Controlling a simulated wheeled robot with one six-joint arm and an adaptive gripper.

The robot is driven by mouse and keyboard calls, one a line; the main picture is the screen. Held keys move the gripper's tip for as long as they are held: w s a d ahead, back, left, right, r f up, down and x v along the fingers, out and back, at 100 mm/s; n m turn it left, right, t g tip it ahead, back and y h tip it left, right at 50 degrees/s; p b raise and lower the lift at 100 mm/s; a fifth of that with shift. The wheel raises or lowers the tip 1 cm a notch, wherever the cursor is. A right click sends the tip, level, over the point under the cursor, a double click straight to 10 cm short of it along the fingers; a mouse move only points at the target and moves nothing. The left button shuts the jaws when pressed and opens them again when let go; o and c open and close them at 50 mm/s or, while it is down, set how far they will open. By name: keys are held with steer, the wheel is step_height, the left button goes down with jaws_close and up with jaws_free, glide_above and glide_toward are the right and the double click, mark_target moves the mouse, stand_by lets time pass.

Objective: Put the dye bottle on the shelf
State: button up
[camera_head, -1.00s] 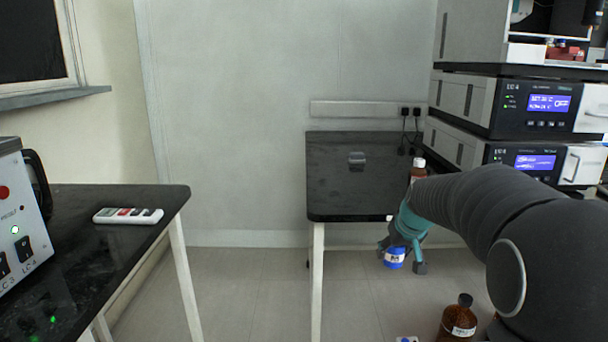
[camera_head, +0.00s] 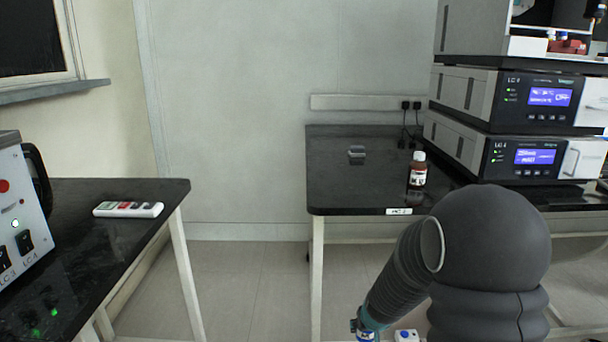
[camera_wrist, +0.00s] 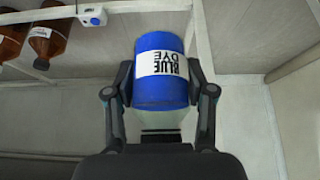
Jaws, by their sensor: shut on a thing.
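The dye bottle (camera_wrist: 160,68) is blue with a white label reading BLUE DYE, which appears upside down in the wrist view. My gripper (camera_wrist: 160,92) is shut on it, with one finger on each side. In the head view my gripper (camera_head: 366,329) is low at the bottom edge, below the bench top, and the bottle is mostly cut off or hidden there. A white shelf edge (camera_wrist: 85,11) with brown bottles (camera_wrist: 46,38) shows at the upper left of the wrist view, apart from the held bottle.
A white block with a blue button (camera_wrist: 93,17) is by the shelf edge; it also shows in the head view (camera_head: 406,336). A black bench (camera_head: 350,195) carries a brown bottle (camera_head: 418,170). Stacked instruments (camera_head: 535,156) stand right. Another bench (camera_head: 150,190) is left, with open floor between.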

mark_target(365, 335)
steer(key=shift+s+a+f, duration=0.15)
steer(key=shift+a+f, duration=0.05)
steer(key=shift+f, duration=0.4)
steer(key=shift+s+a+f, duration=0.15)
steer(key=shift+f, duration=0.4)
steer(key=shift+s+f, duration=0.2)
steer(key=shift+f, duration=0.1)
steer(key=s+f, duration=0.4)
steer(key=f, duration=0.1)
steer(key=shift+s+f, duration=0.35)
steer(key=shift+s, duration=0.05)
